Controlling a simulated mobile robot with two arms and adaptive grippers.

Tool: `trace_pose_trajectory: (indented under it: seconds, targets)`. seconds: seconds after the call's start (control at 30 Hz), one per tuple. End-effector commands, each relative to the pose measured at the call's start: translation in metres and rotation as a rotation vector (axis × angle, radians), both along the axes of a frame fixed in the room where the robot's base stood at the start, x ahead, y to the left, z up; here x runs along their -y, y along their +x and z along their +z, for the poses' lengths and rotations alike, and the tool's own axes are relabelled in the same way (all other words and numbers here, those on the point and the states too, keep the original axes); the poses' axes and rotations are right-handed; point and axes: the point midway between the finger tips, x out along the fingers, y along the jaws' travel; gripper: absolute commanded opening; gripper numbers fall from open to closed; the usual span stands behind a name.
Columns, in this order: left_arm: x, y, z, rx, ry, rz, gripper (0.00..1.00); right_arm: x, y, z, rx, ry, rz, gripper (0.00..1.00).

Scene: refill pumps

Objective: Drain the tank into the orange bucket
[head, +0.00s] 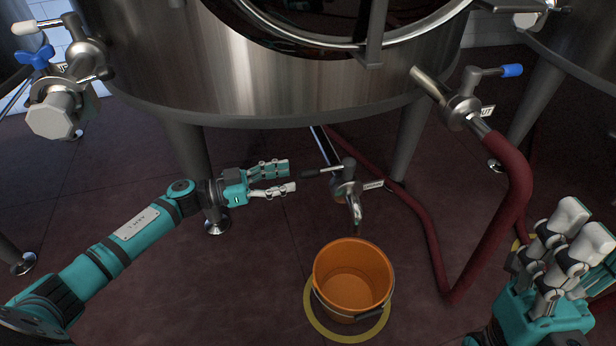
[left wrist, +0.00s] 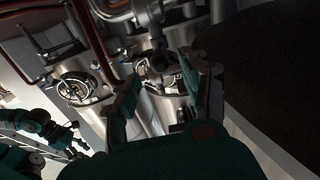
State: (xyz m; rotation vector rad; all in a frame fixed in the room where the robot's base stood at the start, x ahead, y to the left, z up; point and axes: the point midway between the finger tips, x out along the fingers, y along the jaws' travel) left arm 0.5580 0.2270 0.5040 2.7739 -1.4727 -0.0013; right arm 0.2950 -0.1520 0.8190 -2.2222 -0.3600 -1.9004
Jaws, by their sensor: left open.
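The steel tank (head: 270,75) stands on legs at the top centre of the head view. Its drain valve (head: 347,188) sits low under it, with a dark lever (head: 323,172) pointing left and a spout pointing down. The orange bucket (head: 352,282) stands upright below the spout and looks empty; no liquid stream shows. My left gripper (head: 291,178) is open and empty, just left of the lever's tip and apart from it. The left wrist view shows its spread fingers (left wrist: 165,95) with metal fittings beyond. My right gripper (head: 575,240) is at the lower right, away from the valve, its finger gap unclear.
A red hose (head: 510,210) runs from a blue-handled valve (head: 465,105) down to the floor, right of the bucket. A yellow ring (head: 318,322) surrounds the bucket's base. Floor left of the bucket is clear.

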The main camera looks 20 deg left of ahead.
Motion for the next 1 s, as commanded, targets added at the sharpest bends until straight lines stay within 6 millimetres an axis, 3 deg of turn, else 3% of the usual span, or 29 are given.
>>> trace_pose_trajectory:
  seconds: [0.1, 0.3, 0.73, 1.0]
  targets:
    - [0.021, 0.014, -0.001, 0.005, -0.002, -0.002, 0.46, -0.001, 0.001, 0.001, 0.027, -0.001, -0.001, 0.40]
    - [0.044, 0.030, -0.001, 0.003, -0.001, 0.000, 0.46, -0.001, 0.003, 0.005, 0.053, -0.004, -0.002, 0.40]
    - [0.053, 0.036, 0.000, 0.000, 0.001, 0.000, 0.46, -0.002, 0.004, 0.009, 0.060, -0.006, -0.003, 0.40]
    - [0.053, 0.036, 0.000, 0.000, 0.001, 0.000, 0.12, -0.002, 0.004, 0.009, 0.060, -0.006, -0.003, 0.40]
